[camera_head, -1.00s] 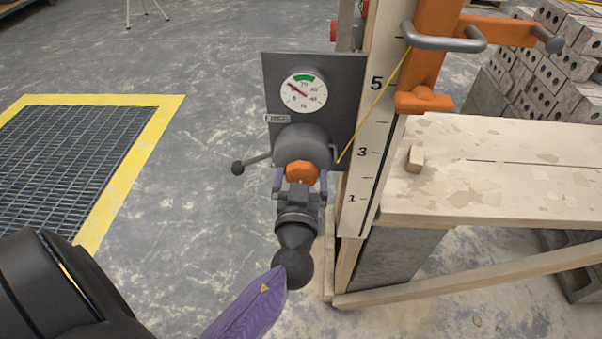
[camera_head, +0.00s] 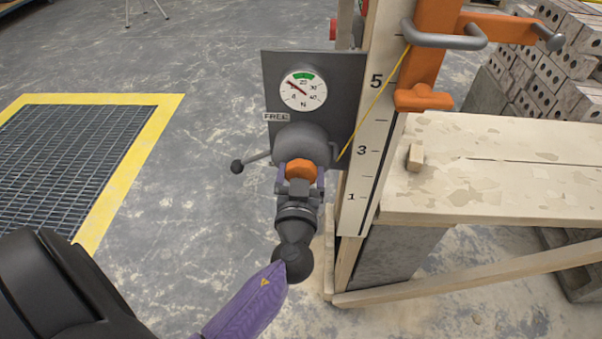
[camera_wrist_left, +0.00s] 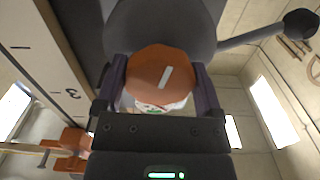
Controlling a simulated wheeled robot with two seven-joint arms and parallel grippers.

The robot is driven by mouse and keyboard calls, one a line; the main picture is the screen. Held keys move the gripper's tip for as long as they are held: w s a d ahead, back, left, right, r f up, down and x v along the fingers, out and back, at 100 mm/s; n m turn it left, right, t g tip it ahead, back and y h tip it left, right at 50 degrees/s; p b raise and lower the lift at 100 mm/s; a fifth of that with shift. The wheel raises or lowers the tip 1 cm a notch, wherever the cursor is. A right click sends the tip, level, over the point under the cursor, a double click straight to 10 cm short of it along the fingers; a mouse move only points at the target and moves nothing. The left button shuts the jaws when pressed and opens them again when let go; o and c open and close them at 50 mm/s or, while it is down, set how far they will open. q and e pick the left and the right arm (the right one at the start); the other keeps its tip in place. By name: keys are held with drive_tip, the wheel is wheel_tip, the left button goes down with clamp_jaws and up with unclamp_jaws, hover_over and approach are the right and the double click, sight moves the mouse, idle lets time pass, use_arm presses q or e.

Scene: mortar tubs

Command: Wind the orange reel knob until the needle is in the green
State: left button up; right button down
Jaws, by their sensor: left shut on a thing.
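The orange reel knob (camera_head: 301,169) sits on the front of a dark grey reel housing (camera_head: 303,143). My left gripper (camera_head: 300,176) is shut on the knob, one finger on each side of it. In the left wrist view the knob (camera_wrist_left: 162,76) shows a white line tilted to the right, between my left gripper's fingers (camera_wrist_left: 160,88). The round white gauge (camera_head: 303,91) is on the grey panel above. Its dark red needle points up and left, to the left of the green band at the top. My right gripper is not in view.
A crank arm with a ball end (camera_head: 237,167) sticks out left of the housing. A numbered board (camera_head: 369,150) with a yellow cord and a plank bench (camera_head: 470,205) stand at the right. A FREE label (camera_head: 277,116) is on the panel. Floor at left is open around a yellow-edged grate (camera_head: 130,170).

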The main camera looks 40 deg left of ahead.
use_arm(q)
drive_tip(key=m+b, duration=0.1)
drive_tip(key=m, duration=0.4)
drive_tip(key=shift+m, duration=0.3)
drive_tip(key=m, duration=0.5)
drive_tip(key=shift+m, duration=0.4)
drive_tip(key=o, duration=1)
drive_tip(key=shift+s, duration=0.1)
drive_tip(key=v, duration=1)
